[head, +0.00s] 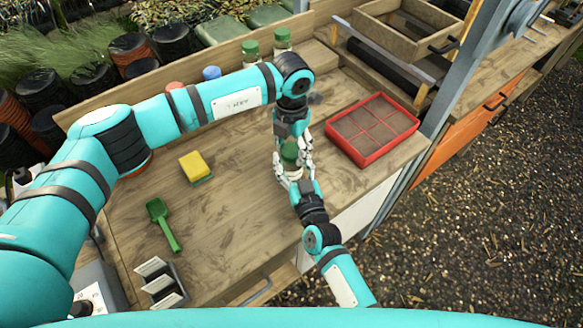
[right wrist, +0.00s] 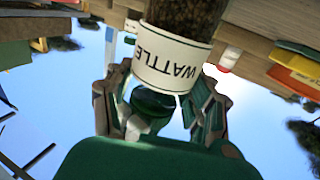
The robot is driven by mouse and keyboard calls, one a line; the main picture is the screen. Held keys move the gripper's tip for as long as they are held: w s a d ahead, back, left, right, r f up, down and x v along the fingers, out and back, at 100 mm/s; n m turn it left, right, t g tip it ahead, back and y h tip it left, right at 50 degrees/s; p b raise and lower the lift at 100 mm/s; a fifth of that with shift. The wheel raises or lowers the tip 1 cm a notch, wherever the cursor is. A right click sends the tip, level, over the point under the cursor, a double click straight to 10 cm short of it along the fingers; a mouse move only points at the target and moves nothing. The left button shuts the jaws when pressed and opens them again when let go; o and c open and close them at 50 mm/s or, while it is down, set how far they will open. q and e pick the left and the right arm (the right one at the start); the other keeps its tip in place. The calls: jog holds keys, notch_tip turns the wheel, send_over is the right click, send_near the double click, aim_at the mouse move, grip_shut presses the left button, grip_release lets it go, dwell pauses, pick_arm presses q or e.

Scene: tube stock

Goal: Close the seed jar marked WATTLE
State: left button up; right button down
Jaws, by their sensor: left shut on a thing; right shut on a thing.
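The WATTLE jar (right wrist: 175,62) is full of dark seeds and has a white label band. The right wrist view shows it upside down and close up. A green lid (head: 290,153) shows at its top in the head view. My left gripper (head: 292,160) comes from the far side, with its fingers shut around the lid. My right gripper (head: 298,182) comes from the near side, shut on the jar, whose body is mostly hidden by fingers there. I cannot tell how far the lid is seated.
A red divided tray (head: 354,158) stands to the right. A yellow sponge (head: 194,166) and a green scoop (head: 160,220) lie left on the wooden bench (head: 230,225). Other green-lidded jars (head: 251,50) stand at the back, with red (head: 175,86) and blue (head: 211,73) tops nearby.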

pick_arm(q)
jog(key=shift+c, duration=0.7)
jog(key=m, duration=0.4)
jog(key=shift+m, duration=0.4)
jog(key=o, duration=1.3)
jog(key=shift+r, duration=2.25)
jog(key=shift+c, duration=0.3)
